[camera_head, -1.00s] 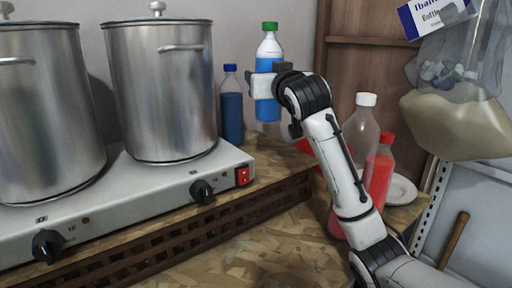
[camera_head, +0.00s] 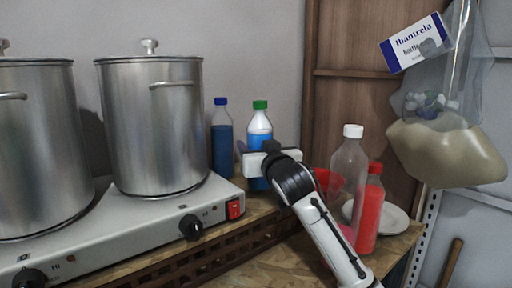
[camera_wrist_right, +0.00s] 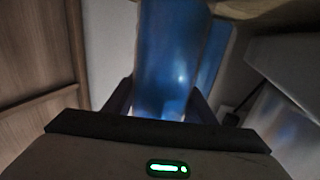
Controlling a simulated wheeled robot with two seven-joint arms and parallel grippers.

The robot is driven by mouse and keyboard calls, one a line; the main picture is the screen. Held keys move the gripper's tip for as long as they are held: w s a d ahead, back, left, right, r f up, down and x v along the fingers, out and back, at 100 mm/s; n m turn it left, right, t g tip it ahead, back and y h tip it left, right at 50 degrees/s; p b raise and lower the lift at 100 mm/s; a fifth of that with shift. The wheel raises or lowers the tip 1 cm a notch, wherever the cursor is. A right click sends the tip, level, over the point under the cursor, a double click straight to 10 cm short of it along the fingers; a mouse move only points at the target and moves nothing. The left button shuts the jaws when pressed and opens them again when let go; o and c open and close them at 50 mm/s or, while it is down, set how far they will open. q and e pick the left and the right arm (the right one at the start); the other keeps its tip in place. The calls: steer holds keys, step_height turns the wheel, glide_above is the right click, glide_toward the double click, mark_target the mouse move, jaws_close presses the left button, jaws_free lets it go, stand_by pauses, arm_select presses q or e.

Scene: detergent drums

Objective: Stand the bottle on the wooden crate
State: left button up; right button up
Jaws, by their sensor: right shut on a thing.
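The bottle (camera_head: 260,125) has a green cap and blue liquid and is upright in the head view. My right gripper (camera_head: 257,162) is shut around its body. In the right wrist view the blue bottle (camera_wrist_right: 165,60) fills the space between the two fingers. The wooden crate (camera_head: 228,243) is the brown latticed box along the back, beside and below the hot plate. The bottle's base is close above or at the crate's top; I cannot tell whether they touch, as my gripper and arm cover part of it. My left gripper is not in view.
A blue-capped bottle (camera_head: 221,140) stands just left of the held one. A hot plate (camera_head: 150,225) with two steel pots stands at the left. A clear bottle (camera_head: 347,180), a red bottle (camera_head: 370,212) and a white plate (camera_head: 393,222) are at the right.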

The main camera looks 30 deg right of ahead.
steer(key=shift+r, duration=0.1)
steer(key=o, duration=1.4)
steer(key=shift+f, duration=0.2)
steer(key=shift+r, duration=0.1)
steer(key=shift+s, duration=0.1)
steer(key=b+v, duration=0.1)
steer(key=v, duration=1.1)
steer(key=shift+r, duration=0.1)
